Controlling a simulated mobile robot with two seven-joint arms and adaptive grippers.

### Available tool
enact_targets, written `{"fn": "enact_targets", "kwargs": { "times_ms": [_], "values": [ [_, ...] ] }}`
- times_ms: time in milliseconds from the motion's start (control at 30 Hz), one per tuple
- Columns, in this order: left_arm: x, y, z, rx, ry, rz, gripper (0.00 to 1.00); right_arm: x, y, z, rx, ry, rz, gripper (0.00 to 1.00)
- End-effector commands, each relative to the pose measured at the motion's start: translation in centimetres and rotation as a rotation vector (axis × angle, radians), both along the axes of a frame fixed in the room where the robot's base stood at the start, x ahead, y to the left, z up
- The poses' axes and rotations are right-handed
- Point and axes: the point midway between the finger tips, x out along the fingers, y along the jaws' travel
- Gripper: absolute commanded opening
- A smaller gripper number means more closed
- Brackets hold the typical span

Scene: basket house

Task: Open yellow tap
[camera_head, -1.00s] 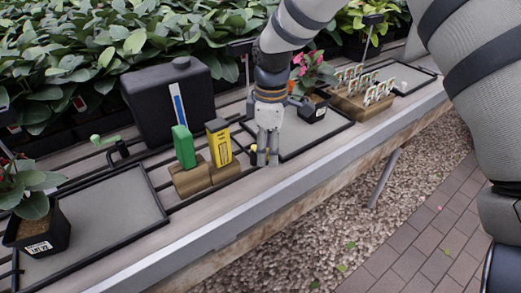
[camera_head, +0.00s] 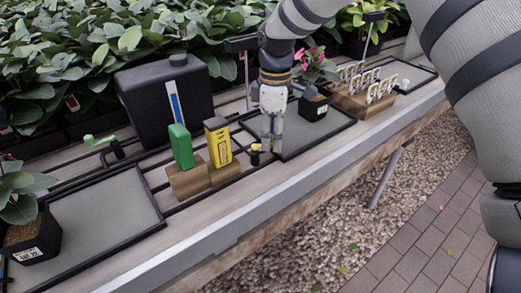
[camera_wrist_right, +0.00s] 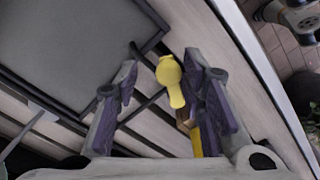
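The yellow tap (camera_head: 256,149) is a small yellow-topped fitting with a dark body at the bench's front, right of the yellow box. In the right wrist view its yellow handle (camera_wrist_right: 171,79) lies between the finger ends, closer to the right finger. My right gripper (camera_head: 270,146) points down just beside the tap in the head view. In the wrist view the right gripper (camera_wrist_right: 160,72) is open, with a clear gap to the left finger. I cannot tell whether the right finger touches the handle. My left gripper is not in view.
A yellow box (camera_head: 218,145) and a green box (camera_head: 181,147) stand on wooden blocks left of the gripper. A black tank (camera_head: 140,105) and a green tap (camera_head: 103,140) stand behind. A potted flower (camera_head: 313,106) and a wooden label rack (camera_head: 350,104) are right.

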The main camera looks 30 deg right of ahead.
Motion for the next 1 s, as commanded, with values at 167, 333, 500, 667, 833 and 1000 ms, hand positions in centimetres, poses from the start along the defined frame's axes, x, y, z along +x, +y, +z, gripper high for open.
{"fn": "enact_targets", "kwargs": {
  "times_ms": [167,333,500,667,833,1000],
  "values": [
    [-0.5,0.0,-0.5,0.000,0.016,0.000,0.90,0.8,-0.7,-0.2,-0.001,-0.001,-0.003,0.35],
    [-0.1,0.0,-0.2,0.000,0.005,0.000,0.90,0.6,-0.5,0.2,0.000,-0.004,-0.001,0.35],
    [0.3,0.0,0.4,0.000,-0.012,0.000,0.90,0.2,-0.2,0.3,0.000,-0.004,0.000,0.35],
    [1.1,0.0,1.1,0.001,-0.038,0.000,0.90,0.3,-0.2,2.4,-0.001,-0.011,-0.001,0.35],
    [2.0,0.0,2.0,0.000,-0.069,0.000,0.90,0.3,-0.2,5.1,-0.001,-0.011,-0.001,0.35],
    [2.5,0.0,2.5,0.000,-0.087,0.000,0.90,0.2,-0.2,7.0,0.000,-0.006,-0.002,0.35]
  ]
}}
